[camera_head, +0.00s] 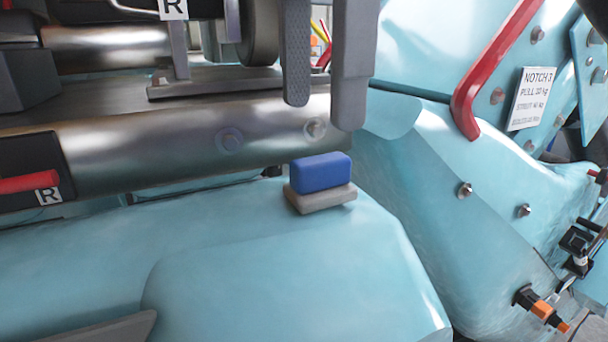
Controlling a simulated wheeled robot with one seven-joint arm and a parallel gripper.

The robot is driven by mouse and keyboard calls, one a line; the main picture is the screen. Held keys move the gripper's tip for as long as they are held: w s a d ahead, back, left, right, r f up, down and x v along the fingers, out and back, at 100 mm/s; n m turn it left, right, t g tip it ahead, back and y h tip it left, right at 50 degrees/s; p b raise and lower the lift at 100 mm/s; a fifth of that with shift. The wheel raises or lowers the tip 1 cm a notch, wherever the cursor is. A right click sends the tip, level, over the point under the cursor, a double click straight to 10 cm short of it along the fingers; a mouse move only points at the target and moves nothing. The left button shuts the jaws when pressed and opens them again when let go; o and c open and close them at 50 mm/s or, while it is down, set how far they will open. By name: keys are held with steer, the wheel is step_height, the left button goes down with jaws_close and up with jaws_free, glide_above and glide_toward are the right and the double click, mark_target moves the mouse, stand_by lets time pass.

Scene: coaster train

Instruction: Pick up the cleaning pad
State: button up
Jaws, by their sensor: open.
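The cleaning pad (321,173) is a small block with a blue upper part and a grey lower layer. It lies flat on the light-blue curved body panel, near the middle of the head view. My gripper (322,115) comes down from the top of the picture, with two grey fingers apart and nothing between them. The fingertips appear just above the pad in the picture, not touching it. The exact gap in depth is hard to tell.
A large metal tube (190,135) runs behind the pad on the left. A red bar (482,80) and a "NOTCH 3" label (531,98) are on the blue panel at right. An orange-tipped fitting (543,309) sits at lower right. The blue surface in front of the pad is clear.

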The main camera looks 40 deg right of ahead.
mark_target(321, 158)
steer(key=shift+w+d+f+p, duration=0.1)
steer(key=shift+f+p, duration=0.1)
steer(key=shift+f, duration=1.05)
steer(key=shift+s+d+f+p, duration=0.1)
steer(key=shift+f+p, duration=0.1)
steer(key=shift+f, duration=1)
steer(key=shift+w+d+f+p, duration=0.1)
steer(key=shift+f+p, duration=0.1)
steer(key=shift+f, duration=1.05)
jaws_close()
